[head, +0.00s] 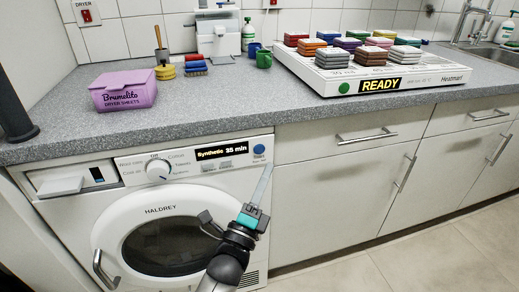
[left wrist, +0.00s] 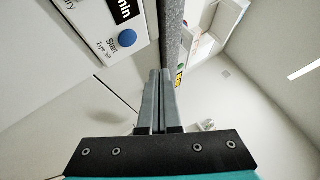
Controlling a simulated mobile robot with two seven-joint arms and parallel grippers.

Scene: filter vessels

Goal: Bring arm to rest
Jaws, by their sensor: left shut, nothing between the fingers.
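My left gripper (head: 267,170) is in front of the upper right part of the white dryer (head: 90,212). Its fingers point up, close to the blue start button (head: 259,149). In the left wrist view the two fingers (left wrist: 159,73) lie together with nothing between them. The start button (left wrist: 128,37) shows there to the left of the fingertips, apart from them in the picture. The dryer display (head: 221,152) reads "Synthetic 35 min". My right gripper is not in view.
The grey countertop (head: 225,90) runs above the dryer. It carries a purple dryer-sheets box (head: 123,91), a green mug (head: 264,59) and a white heating plate (head: 350,78) with several coloured blocks, its display reading "READY". Cabinets (head: 345,185) stand at right; the floor (head: 430,255) before them is clear.

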